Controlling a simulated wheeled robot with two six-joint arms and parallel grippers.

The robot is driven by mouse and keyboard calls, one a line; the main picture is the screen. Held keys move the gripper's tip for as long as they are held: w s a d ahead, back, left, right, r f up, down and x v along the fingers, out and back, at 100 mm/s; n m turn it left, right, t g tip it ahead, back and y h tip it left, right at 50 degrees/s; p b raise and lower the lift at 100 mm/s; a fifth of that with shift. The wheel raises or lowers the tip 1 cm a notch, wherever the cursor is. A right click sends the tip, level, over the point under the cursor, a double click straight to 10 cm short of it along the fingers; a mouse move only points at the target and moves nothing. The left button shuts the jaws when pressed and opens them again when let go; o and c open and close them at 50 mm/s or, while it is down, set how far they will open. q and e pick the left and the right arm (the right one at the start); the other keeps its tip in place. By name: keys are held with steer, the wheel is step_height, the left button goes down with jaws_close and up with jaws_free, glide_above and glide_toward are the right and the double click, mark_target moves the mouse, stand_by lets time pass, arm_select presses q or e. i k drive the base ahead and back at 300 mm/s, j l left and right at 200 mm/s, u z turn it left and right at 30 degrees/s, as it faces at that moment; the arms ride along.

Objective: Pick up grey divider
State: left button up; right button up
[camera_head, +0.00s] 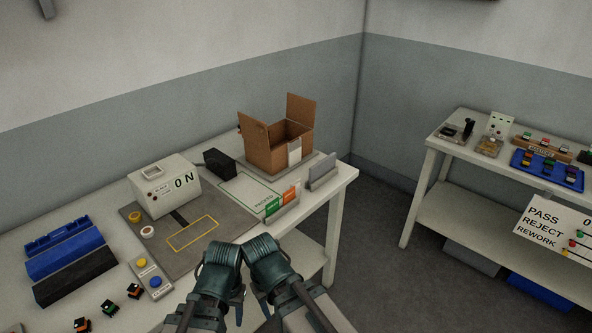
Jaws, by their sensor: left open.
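A grey divider (323,178) stands upright near the right end of the long white table, beside the open cardboard box. Its lower edge is in a low grey base. My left gripper (237,312) is at the bottom middle, pointing down in front of the table's near edge. It is open and well apart from the divider, which is farther back and to the right. My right gripper (264,305) is close beside it, mostly hidden by its own wrist. I cannot make out its fingers well.
The cardboard box (262,152) stands with flaps up behind the divider. Green and orange cards (282,201) stand in front. A second shelf table (428,143) stands at right across open floor.

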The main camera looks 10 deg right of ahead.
mark_target(319, 169)
steer(key=i+l+u, duration=0.1)
steer(key=l+u, duration=0.25)
steer(key=i+l+u, duration=0.1)
steer(key=l+u, duration=0.3)
steer(key=i+l+u, duration=0.15)
steer(key=l, duration=0.95)
steer(key=l+u, duration=0.15)
steer(key=l, duration=0.95)
